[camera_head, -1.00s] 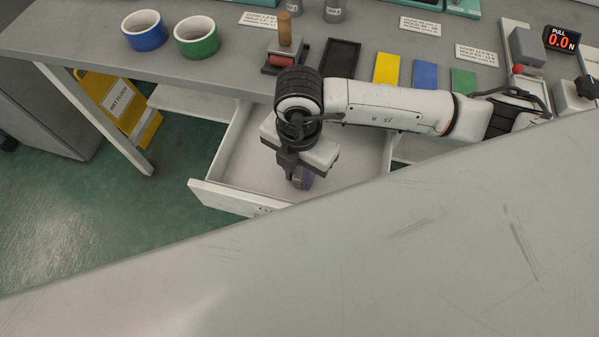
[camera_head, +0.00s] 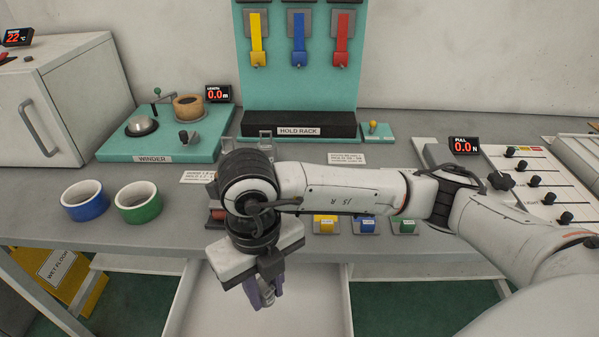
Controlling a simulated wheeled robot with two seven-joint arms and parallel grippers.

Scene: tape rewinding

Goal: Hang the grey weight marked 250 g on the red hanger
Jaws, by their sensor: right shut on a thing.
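The red hanger (camera_head: 342,40) hangs at the right of the row on the upright teal rack at the back, with a small red block at its lower end. My right gripper (camera_head: 263,294) points down over the open drawer, in front of the bench edge. It is shut on a small grey thing (camera_head: 267,289), mostly hidden between the fingers. This looks like the grey weight, but no 250 g marking can be read. The gripper is well below and in front of the hanger, apart from it. My left gripper is not in view.
Yellow (camera_head: 257,38) and blue (camera_head: 298,38) hangers are left of the red one. The HOLD RACK base (camera_head: 299,119) stands behind my right arm. The drawer (camera_head: 330,310) is open below.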

